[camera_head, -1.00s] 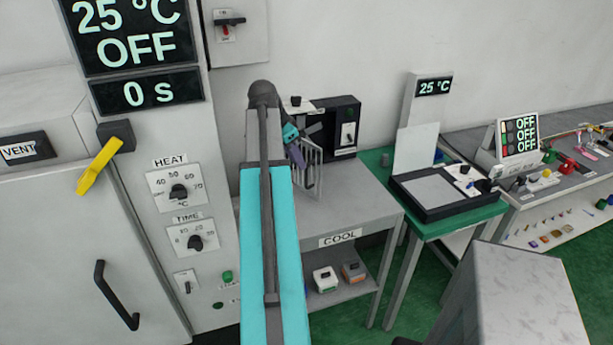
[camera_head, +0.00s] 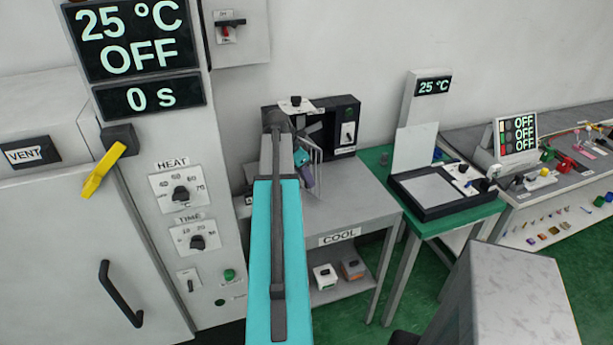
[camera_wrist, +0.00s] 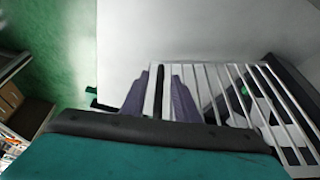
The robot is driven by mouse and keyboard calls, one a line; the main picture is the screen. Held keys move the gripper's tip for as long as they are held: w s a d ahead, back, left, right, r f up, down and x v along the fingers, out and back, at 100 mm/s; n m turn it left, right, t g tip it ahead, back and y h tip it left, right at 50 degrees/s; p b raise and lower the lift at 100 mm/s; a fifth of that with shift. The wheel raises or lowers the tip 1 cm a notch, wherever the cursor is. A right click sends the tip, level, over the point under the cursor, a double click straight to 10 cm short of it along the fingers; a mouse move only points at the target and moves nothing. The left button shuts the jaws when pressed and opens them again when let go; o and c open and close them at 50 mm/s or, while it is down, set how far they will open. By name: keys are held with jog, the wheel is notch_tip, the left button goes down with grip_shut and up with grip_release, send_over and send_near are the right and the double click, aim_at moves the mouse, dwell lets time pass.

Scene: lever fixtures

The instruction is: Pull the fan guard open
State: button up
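The fan guard (camera_head: 316,165) is a pale wire grille at the front of the black fan box (camera_head: 345,127). It stands swung out from the box, seen nearly edge-on in the head view. In the wrist view its white bars (camera_wrist: 235,92) fill the right side. My gripper (camera_head: 304,167) is at the guard's free side. In the wrist view my gripper's two purple-grey fingers (camera_wrist: 160,97) are apart, with an upright bar of the guard between them. Pale gaps show beside that bar. My arm hides part of the bench and the fan's left side.
The fan stands on a grey bench marked COOL (camera_head: 340,238). A tall oven (camera_head: 100,240) with dials and a yellow lever is close on the left. A green table (camera_head: 420,222) with a black-framed plate is on the right. Green floor shows between them.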

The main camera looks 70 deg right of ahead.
jog(key=shift+f, duration=0.15)
grip_shut()
